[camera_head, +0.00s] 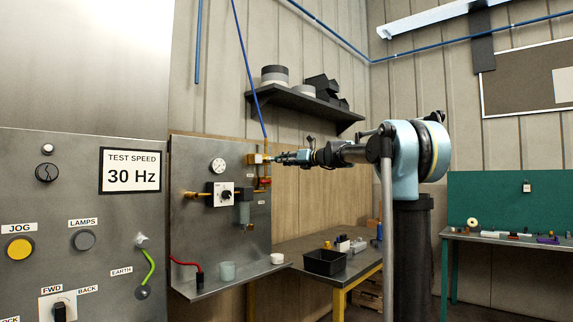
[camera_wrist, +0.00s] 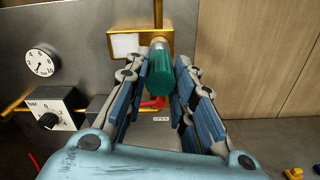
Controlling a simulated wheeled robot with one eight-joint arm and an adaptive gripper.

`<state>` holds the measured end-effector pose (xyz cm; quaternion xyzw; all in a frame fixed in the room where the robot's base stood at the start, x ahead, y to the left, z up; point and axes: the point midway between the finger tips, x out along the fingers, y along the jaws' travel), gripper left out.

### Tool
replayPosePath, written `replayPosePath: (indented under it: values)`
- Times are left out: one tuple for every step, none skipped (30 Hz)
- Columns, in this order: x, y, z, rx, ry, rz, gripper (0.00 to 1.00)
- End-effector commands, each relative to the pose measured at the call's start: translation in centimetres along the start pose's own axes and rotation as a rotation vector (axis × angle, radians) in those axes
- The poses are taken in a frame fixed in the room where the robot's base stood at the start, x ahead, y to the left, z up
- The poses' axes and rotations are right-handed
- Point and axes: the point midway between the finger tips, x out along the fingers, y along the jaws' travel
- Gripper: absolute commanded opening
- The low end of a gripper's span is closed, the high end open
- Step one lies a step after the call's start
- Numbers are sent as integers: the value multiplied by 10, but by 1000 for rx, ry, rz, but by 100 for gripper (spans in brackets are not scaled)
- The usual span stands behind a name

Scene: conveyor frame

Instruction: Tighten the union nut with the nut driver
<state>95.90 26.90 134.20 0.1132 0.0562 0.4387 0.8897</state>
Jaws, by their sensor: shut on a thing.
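My gripper (camera_wrist: 158,72) is shut on the green handle of the nut driver (camera_wrist: 162,78), with one finger on each side. The handle points up toward the brass fitting (camera_wrist: 126,44) on the grey panel. A short silver part shows at the driver's far end, against the fitting. The union nut is not clearly visible there, and I cannot tell whether the driver is seated on it. In the head view, my gripper (camera_head: 280,158) reaches left to the brass fitting (camera_head: 255,158) at the panel's right edge; the driver is too small to make out there.
A dial gauge (camera_wrist: 42,62) and a black-knobbed regulator (camera_wrist: 50,116) sit left on the panel. A red lever (camera_wrist: 154,103) is just below the driver. A blue hose (camera_head: 249,75) descends to the fitting. A shelf (camera_head: 300,103) hangs above; a black bin (camera_head: 325,262) stands on the bench below.

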Motion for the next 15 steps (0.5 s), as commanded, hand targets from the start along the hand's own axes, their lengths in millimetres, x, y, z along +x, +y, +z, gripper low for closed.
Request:
replayPosePath:
  values:
    - [0, -1, 0, 16, 0, -2, 0]
    - [0, -1, 0, 28, 0, -2, 0]
    - [0, -1, 0, 42, -1, -2, 0]
    - [0, -1, 0, 54, -1, -2, 0]
    - [0, -1, 0, 65, -1, -2, 0]
    - [0, -1, 0, 79, -1, -2, 0]
    - [0, -1, 0, 91, -1, -2, 0]
    - [0, -1, 0, 102, -1, -2, 0]
    - [0, -1, 0, 117, -1, -2, 0]
    - [0, -1, 0, 119, -1, -2, 0]
    - [0, -1, 0, 117, -1, -2, 0]
    - [-1, -1, 0, 117, -1, -2, 0]
    - [-1, -1, 0, 117, -1, -2, 0]
    - [-2, -1, 0, 116, -1, -2, 0]
    - [-4, -1, 0, 116, -1, -2, 0]
